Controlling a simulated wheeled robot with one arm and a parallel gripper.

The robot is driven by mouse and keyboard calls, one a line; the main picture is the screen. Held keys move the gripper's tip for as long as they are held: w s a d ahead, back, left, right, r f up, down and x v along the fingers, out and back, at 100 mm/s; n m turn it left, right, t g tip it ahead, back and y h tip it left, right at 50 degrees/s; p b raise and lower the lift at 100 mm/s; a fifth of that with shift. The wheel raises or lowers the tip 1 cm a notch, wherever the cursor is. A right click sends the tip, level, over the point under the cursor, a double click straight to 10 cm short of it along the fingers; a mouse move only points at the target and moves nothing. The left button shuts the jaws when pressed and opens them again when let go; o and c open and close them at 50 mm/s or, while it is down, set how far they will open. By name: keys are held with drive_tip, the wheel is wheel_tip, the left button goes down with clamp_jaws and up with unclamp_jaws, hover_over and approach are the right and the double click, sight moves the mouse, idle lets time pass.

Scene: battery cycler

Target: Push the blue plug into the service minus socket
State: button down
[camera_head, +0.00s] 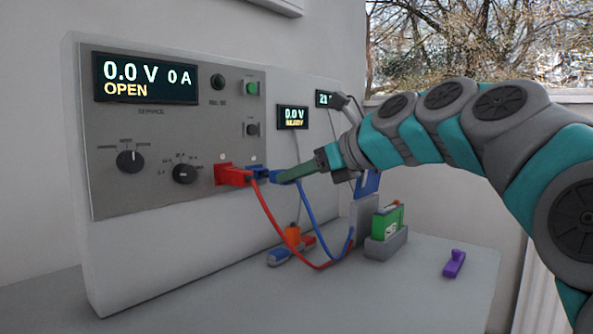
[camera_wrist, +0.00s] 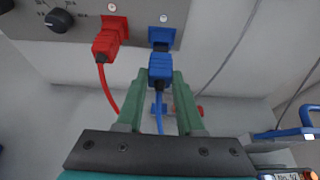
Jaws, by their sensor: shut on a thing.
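The blue plug (camera_wrist: 161,72) is between the green fingertips of my gripper (camera_wrist: 162,82), which is shut on it. Its front faces the blue service minus socket (camera_wrist: 161,36) and lines up with it closely. The plug's nose is at or just short of the socket's mouth; I cannot tell whether its tip is inside. In the head view my gripper (camera_head: 297,172) comes from the right, with the blue plug (camera_head: 284,177) beside the blue socket (camera_head: 257,171). A blue cable hangs from the plug's rear.
A red plug (camera_head: 236,177) sits in the red socket left of the blue one. Its red cable hangs down beside the blue cable. A green battery (camera_head: 388,222) in a grey holder and a purple piece (camera_head: 454,263) are on the bench (camera_head: 420,290). An orange-and-blue tool lies below the panel.

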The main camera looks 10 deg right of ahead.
drive_tip(key=shift+w+a, duration=0.45)
drive_tip(key=shift+w, duration=0.2)
drive_tip(key=shift+w+a, duration=0.45)
drive_tip(key=shift+w, duration=0.15)
idle(2.2)
drive_tip(key=shift+c, duration=2.2)
unclamp_jaws()
drive_tip(key=shift+s+d, duration=0.1)
